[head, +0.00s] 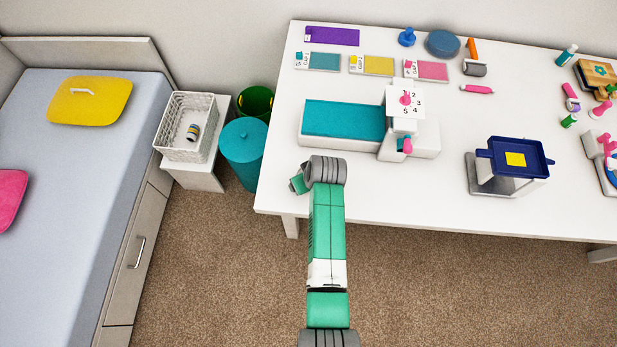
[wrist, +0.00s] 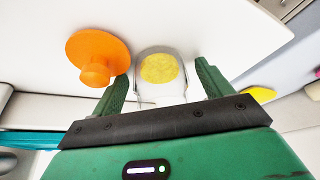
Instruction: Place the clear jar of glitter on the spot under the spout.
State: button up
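The clear jar (wrist: 148,93) with yellow glitter in it stands on a white surface in the wrist view. My gripper (wrist: 161,70) is open, with one green finger on each side of the jar. A narrow gap shows between each fingertip and the glass. The jar does not show in the head view, where my arm hides the gripper. A navy tray (head: 540,167) with a yellow square in it stands on legs over a grey metal base (head: 478,184), at the right of the white table. I cannot make out a spout or a marked spot.
An orange disc with a knob (wrist: 92,47) lies close left of the jar in the wrist view. A teal-topped press (head: 343,121) stands on the white table (head: 400,205). Cards and small tools line the back. Bare tabletop lies between press and tray.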

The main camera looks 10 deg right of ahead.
jog(key=shift+r, duration=0.1)
jog(key=shift+r+p, duration=0.3)
jog(key=shift+r, duration=0.05)
jog(key=p+v, duration=0.3)
jog(key=v, duration=0.8)
jog(key=shift+r, duration=0.2)
jog(key=shift+s, duration=0.1)
